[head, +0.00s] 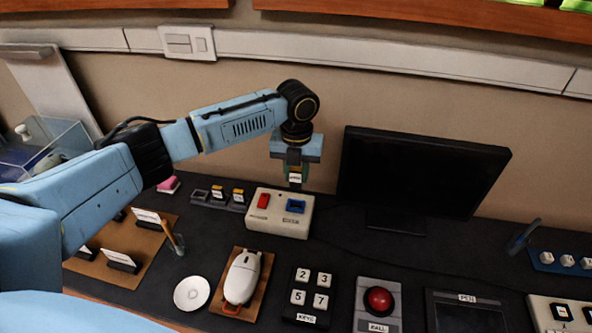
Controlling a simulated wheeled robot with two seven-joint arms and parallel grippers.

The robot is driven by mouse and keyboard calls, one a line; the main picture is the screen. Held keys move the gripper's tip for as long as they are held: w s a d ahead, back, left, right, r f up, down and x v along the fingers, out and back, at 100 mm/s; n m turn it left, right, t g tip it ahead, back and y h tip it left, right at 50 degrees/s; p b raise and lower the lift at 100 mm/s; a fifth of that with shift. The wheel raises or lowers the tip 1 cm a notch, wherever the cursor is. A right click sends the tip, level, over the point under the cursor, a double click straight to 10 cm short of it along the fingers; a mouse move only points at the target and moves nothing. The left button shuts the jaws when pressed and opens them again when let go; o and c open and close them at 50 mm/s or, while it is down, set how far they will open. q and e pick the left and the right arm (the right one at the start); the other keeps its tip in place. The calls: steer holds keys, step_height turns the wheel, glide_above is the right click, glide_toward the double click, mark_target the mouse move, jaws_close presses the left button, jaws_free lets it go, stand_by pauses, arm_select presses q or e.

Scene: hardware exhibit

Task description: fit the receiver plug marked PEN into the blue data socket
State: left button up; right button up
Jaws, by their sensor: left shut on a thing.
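My left gripper (295,168) comes in from the left and points down above the white socket box (266,228). It is shut on a small dark plug with a white label (295,178); the label is too small to read for sure. The box has a red part (263,201) on its left and the blue data socket (296,206) on its right. The held plug is above and apart from the blue socket, roughly in line with it in this view. My right gripper is not in view.
A dark rack (205,203) with two yellow-topped plugs stands left of the box. A black monitor (420,175) stands close on the right. In front are a white mouse (242,278), a keypad (311,298) and a red button (379,300).

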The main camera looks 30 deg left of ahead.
mark_target(296, 188)
arm_select(q)
steer(key=shift+w+f+m, duration=0.1)
steer(key=shift+f+m, duration=0.05)
steer(key=shift+m, duration=0.15)
step_height(296, 188, down, 5)
steer(key=b, duration=0.5)
steer(key=shift+b, duration=0.4)
steer(key=shift+f, duration=0.65)
steer(key=shift+p, duration=1.35)
stand_by(0.6)
steer(key=shift+f+b, duration=0.5)
steer(key=shift+f, duration=0.5)
stand_by(0.9)
steer(key=o, duration=1.5)
